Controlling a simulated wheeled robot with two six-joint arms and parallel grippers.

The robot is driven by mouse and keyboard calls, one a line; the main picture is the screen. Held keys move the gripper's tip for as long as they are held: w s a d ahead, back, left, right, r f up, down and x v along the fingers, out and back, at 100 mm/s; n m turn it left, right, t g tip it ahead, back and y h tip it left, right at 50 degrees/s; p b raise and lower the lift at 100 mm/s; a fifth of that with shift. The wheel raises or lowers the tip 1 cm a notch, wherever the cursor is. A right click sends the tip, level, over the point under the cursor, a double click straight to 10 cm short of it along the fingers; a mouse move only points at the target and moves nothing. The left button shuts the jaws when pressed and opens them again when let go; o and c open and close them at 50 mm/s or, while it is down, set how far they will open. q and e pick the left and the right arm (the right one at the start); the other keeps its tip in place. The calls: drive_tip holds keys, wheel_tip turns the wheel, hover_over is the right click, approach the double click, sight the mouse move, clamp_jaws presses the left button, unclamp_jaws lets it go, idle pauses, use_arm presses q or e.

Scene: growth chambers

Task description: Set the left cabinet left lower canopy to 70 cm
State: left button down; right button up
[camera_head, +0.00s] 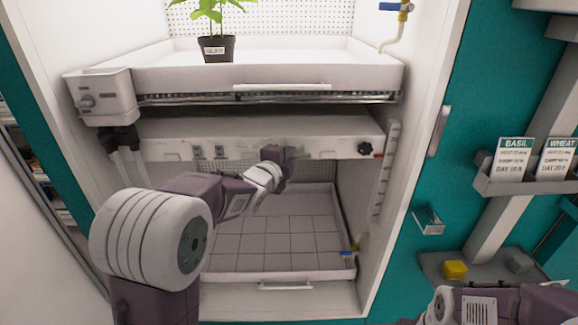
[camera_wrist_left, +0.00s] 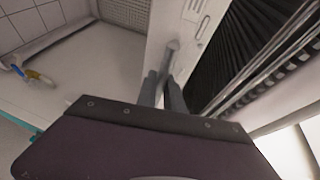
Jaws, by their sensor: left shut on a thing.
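The lower canopy (camera_head: 240,128) is a wide white panel under the upper tray in the open cabinet. Its front face has small switches at the left and a dark knob (camera_head: 368,149) at the right end. My left gripper (camera_head: 291,154) is at the middle of this front edge, shut on a small grip of the canopy. In the left wrist view, the fingers (camera_wrist_left: 167,88) meet at a pale, rounded piece (camera_wrist_left: 173,46) on the canopy's face. The fingers hide most of the grip. My right gripper is out of view; only part of the right arm shows at lower right.
A white upper tray (camera_head: 300,78) with a potted plant (camera_head: 214,48) is above the canopy. A tiled lower tray (camera_head: 283,275) lies below, with clear space between. A slotted strip (camera_head: 385,175) runs down the right wall. A grey shelf with a yellow block (camera_head: 455,270) is outside at right.

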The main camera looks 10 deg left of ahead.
use_arm(q)
wheel_tip(320, 180, up, 6)
drive_tip(key=shift+p, duration=1.25)
drive_tip(key=shift+r, duration=0.2)
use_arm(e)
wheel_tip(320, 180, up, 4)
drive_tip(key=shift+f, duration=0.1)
use_arm(q)
drive_tip(key=shift+r, duration=0.1)
drive_tip(key=c, duration=1.5)
unclamp_jaws()
drive_tip(key=shift+s, duration=0.15)
drive_tip(key=v, duration=0.8)
drive_tip(key=shift+s+p, duration=0.3)
drive_tip(key=shift+s, duration=0.1)
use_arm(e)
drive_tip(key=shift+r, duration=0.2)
